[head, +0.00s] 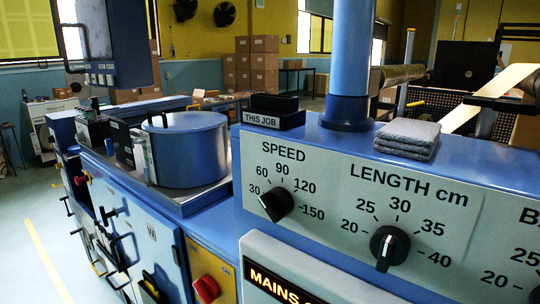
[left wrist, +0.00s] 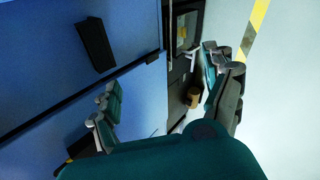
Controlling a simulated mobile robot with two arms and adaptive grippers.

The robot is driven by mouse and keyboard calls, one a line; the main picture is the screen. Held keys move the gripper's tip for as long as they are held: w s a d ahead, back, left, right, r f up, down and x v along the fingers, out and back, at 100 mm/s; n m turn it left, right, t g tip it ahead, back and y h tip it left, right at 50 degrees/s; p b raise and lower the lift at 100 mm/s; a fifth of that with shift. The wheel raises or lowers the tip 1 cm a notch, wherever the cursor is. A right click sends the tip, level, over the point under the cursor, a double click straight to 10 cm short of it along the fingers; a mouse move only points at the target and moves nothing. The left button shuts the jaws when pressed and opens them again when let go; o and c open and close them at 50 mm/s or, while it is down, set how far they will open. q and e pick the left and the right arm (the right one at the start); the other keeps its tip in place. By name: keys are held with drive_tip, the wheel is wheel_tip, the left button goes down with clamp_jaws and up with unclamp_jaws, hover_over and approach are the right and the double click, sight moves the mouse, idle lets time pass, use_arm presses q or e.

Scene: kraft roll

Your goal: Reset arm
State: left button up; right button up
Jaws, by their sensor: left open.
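My left gripper (left wrist: 160,75) shows in the left wrist view. Its two teal and grey fingers stand wide apart, with nothing held between them. Behind them are a blue panel (left wrist: 50,75) with a black handle (left wrist: 96,40) and a dark recess at the panel's edge. I cannot tell how far the fingers are from the panel. Neither gripper can be made out in the head view. My right gripper is not in view.
In the head view, a blue machine console with a SPEED knob (head: 276,204) and LENGTH knob (head: 390,246) fills the front right. Folded grey cloths (head: 407,138) and a black THIS JOB tray (head: 274,112) rest on top. A blue pot (head: 188,152) stands left. Floor (head: 35,225) is clear far left.

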use_arm(q)
drive_tip(key=s+d+f+m+g+y, duration=0.1)
drive_tip(key=s+f+m, duration=0.4)
drive_tip(key=s, duration=0.5)
drive_tip(key=s+d+f+m+g+y, duration=0.1)
drive_tip(key=s+f+m+g, duration=0.2)
drive_tip(key=s+f+m, duration=0.2)
drive_tip(key=s+d+f+m+g+y, duration=0.1)
drive_tip(key=s+f+m, duration=0.5)
drive_tip(key=s, duration=1.1)
wheel_tip(320, 180, down, 4)
drive_tip(key=shift+s+d+f+g+y, duration=0.25)
drive_tip(key=shift+d+g, duration=0.3)
drive_tip(key=shift+g, duration=0.45)
